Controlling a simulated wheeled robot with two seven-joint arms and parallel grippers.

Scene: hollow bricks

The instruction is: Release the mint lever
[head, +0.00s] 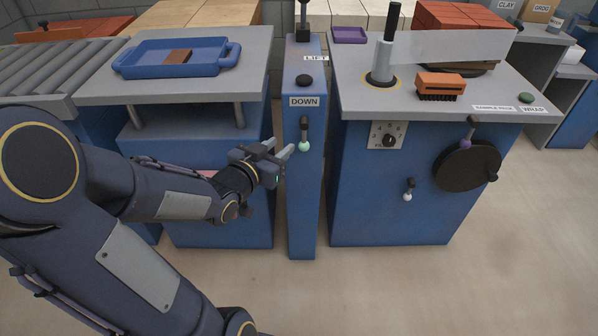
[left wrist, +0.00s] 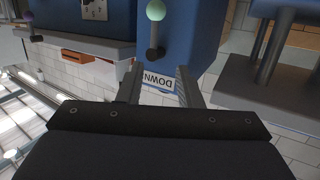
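The mint lever (head: 304,146) has a pale green ball at the lower end of a dark stem. It hangs down on the front of the narrow blue post (head: 303,205), below the DOWN label (head: 304,101). My left gripper (head: 280,149) is just left of the ball in the head view, with its fingers apart and empty. In the left wrist view, which is upside down, the mint ball (left wrist: 156,10) is at the top, beyond the open fingers (left wrist: 158,76) and not between them. My right gripper is not in view.
Left of the post is a grey-topped bench with a blue tray (head: 130,68). Right of it, a blue cabinet carries a white-knobbed lever (head: 408,196), a dial (head: 389,139) and a dark wheel (head: 466,166). Narrow gaps flank the post.

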